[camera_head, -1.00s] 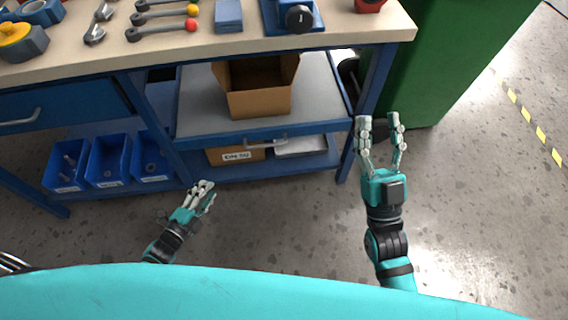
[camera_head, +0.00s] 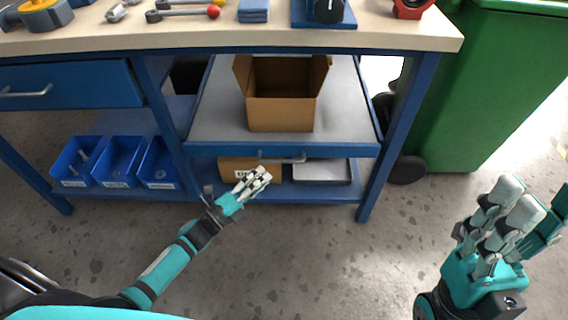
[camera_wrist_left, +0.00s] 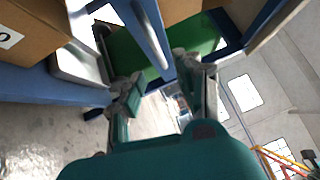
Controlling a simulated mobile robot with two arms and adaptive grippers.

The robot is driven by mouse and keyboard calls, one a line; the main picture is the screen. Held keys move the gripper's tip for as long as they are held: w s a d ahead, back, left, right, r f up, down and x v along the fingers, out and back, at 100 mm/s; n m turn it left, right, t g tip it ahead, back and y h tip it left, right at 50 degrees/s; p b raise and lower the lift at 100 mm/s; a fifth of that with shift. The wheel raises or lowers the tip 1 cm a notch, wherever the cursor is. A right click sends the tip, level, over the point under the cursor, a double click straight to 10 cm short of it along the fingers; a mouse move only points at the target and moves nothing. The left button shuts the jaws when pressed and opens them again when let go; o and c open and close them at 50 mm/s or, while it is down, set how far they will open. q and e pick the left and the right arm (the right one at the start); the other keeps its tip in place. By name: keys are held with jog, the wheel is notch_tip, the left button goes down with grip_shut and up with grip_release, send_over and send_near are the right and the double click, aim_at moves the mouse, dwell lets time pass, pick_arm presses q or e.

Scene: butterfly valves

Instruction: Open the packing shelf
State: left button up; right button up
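The packing shelf (camera_head: 350,110) is a grey tray with a blue front under the workbench, between two blue legs. An open cardboard box (camera_head: 282,115) stands on it. The shelf's grey bar handle (camera_head: 285,158) is at the middle of its front; it also shows in the left wrist view (camera_wrist_left: 152,35). My left gripper (camera_head: 258,178) is just below and left of the handle in the head view, apart from it. In the left wrist view my left gripper (camera_wrist_left: 160,78) has its fingers spread, with nothing between them. My right gripper (camera_head: 528,205) is at the right edge, fingers apart, empty.
A lower shelf holds a labelled box (camera_head: 235,170), a grey tray (camera_head: 322,172) and blue bins (camera_head: 118,160). A closed drawer (camera_head: 65,90) is at left, a green wheeled bin (camera_head: 500,90) at right. Tools lie on the worktop (camera_head: 400,35). The floor in front is clear.

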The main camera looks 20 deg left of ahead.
aim_at(284, 160)
pick_arm(q)
jog(key=b+x, duration=0.2)
jog(key=x, duration=0.6)
jog(key=shift+w+d+r, duration=0.1)
jog(key=shift+w+d, duration=0.1)
jog(key=shift+w, duration=0.15)
grip_shut()
